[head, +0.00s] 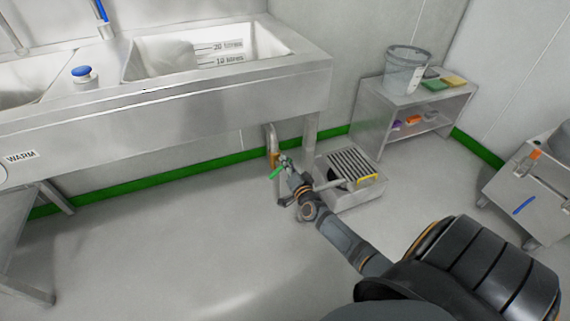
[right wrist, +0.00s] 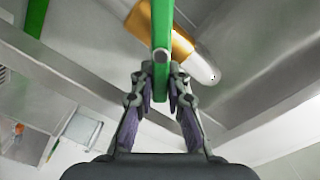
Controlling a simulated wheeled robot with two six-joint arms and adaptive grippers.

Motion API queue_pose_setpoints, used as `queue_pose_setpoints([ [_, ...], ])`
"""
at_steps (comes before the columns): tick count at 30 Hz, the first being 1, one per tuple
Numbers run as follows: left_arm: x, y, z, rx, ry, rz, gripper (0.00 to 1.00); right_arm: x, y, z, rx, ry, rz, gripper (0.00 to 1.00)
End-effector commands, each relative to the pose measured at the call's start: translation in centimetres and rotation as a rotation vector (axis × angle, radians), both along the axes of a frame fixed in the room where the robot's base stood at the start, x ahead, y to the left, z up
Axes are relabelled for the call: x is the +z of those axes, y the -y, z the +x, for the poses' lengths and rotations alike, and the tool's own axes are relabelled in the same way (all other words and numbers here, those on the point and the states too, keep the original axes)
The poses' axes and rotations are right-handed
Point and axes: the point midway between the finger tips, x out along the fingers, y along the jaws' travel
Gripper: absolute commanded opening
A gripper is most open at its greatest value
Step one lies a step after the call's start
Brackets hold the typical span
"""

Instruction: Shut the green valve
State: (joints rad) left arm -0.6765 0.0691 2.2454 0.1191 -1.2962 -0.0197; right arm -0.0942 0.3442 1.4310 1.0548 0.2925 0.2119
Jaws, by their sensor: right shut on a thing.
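The green valve lever (head: 277,173) is on a pipe with a brass body below the right end of the steel sink. In the right wrist view the green lever (right wrist: 162,30) runs down between the fingers, with the brass valve body (right wrist: 183,45) just behind it. My right gripper (head: 287,165) is at the lever, and its two fingers (right wrist: 161,72) are shut on it from both sides. The white pipe end (right wrist: 202,72) shows beside the brass. My left gripper is not in view.
A floor drain box with a grate (head: 352,165) stands just right of the valve. The steel sink (head: 200,95) overhangs the area. A low shelf (head: 400,97) with a bucket (head: 404,75) stands at the back right. Open floor (head: 170,245) lies to the left.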

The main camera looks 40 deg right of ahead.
Motion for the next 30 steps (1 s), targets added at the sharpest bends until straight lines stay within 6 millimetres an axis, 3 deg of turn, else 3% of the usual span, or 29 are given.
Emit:
queue_pose_setpoints([
  [15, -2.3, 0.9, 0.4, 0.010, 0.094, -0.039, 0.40, -1.7, 0.6, -0.2, 0.000, 0.104, 0.444, 0.00],
  [30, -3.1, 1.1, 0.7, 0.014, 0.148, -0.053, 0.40, -2.2, 0.7, -0.2, 0.000, 0.156, 0.657, 0.00],
])
